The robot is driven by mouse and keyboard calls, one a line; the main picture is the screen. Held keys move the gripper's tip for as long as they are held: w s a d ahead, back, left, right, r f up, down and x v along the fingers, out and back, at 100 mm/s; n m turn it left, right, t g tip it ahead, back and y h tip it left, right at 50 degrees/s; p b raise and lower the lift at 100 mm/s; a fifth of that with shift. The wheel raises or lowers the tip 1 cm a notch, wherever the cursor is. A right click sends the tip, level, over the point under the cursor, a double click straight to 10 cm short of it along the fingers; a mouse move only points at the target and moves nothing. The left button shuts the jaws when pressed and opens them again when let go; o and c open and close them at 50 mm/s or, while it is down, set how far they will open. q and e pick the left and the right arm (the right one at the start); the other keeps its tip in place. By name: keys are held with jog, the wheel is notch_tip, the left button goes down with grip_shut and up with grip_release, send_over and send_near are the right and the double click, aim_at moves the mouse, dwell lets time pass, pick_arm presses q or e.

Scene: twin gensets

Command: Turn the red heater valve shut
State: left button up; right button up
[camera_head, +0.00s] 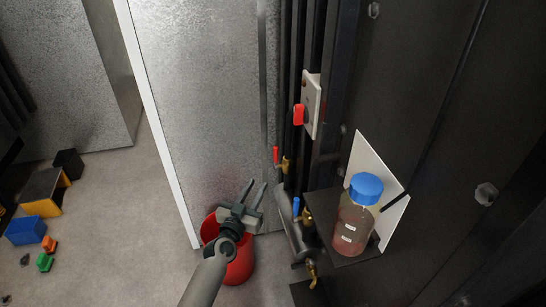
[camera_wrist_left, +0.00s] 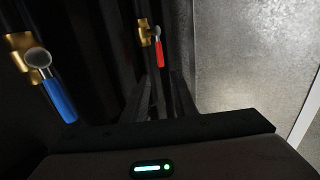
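The red heater valve has a red lever (camera_head: 276,156) on a brass body (camera_head: 285,164), on the dark pipework beside the grey metal panel. In the left wrist view its red lever (camera_wrist_left: 159,53) hangs down from the brass fitting (camera_wrist_left: 148,34), beyond the fingers. My left gripper (camera_head: 257,187) is open and empty, below and left of the red lever in the head view and apart from it. Its dark fingers (camera_wrist_left: 163,92) also show in the left wrist view, with a gap between them. My right gripper is not in view.
A blue-lever valve (camera_head: 296,207) sits lower on the pipework, near my gripper. A red bucket (camera_head: 238,268) stands below it. A blue-capped bottle (camera_head: 353,225) stands on a shelf at right. A red switch (camera_head: 298,115) is above. Crates (camera_head: 25,230) lie at far left.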

pick_arm(q)
send_near(275, 155)
jog(key=b+x, duration=0.4)
jog(key=x, duration=0.3)
jog(key=shift+w+f, duration=0.15)
jog(key=shift+w, duration=0.2)
jog(key=shift+b+x, duration=0.5)
jog(key=shift+x, duration=0.3)
jog(key=shift+s, duration=0.1)
grip_shut()
